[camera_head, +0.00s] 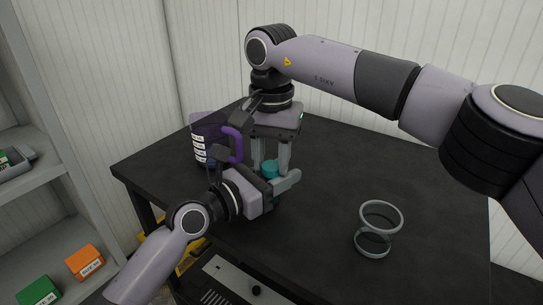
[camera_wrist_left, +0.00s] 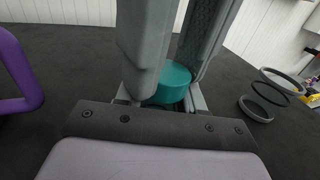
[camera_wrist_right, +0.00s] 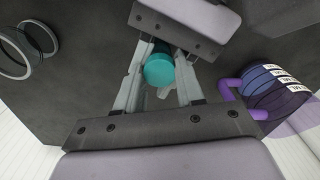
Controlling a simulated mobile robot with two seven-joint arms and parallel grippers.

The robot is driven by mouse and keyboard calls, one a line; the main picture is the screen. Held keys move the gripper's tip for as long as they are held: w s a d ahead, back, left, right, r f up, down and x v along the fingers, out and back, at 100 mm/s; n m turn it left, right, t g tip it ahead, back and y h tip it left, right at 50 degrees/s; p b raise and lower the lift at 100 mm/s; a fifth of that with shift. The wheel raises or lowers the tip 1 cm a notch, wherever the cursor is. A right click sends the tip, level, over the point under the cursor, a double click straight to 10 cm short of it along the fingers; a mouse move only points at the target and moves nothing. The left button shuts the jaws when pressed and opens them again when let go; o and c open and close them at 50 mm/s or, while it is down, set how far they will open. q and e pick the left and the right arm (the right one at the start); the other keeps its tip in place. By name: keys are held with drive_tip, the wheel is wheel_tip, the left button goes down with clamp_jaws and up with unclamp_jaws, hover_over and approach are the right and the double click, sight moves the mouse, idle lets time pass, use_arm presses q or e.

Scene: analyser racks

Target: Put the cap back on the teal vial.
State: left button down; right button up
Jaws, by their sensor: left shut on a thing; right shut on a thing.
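The teal cap (camera_head: 269,168) is between the fingertips of my right gripper (camera_head: 271,164), which reaches straight down and is shut on it. It also shows in the left wrist view (camera_wrist_left: 173,80) and the right wrist view (camera_wrist_right: 159,71). My left gripper (camera_head: 280,187) comes in low from the side, just below the cap, and is shut on the teal vial, which its fingers mostly hide. The cap is directly above the vial's place. I cannot tell whether the cap touches or sits on the vial.
A purple-handled jug (camera_head: 208,138) with labels stands close behind my left gripper. A ring-shaped clear holder (camera_head: 379,229) stands at the right on the dark table (camera_head: 330,165). Shelves with orange (camera_head: 85,262) and green (camera_head: 39,291) boxes are at the left. The table's right side is mostly clear.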

drive_tip(key=shift+d+f, duration=0.1)
drive_tip(key=shift+f, duration=1.05)
drive_tip(key=shift+w+d, duration=0.1)
idle(1.1)
drive_tip(key=shift+f, duration=0.65)
idle(0.3)
drive_tip(key=o, duration=1.1)
drive_tip(key=shift+c, duration=0.2)
drive_tip(key=shift+r, duration=0.1)
drive_tip(key=r, duration=0.3)
drive_tip(key=shift+w+r, duration=0.2)
drive_tip(key=shift+r, duration=0.15)
drive_tip(key=shift+s+r, duration=0.1)
drive_tip(key=shift+r, duration=0.25)
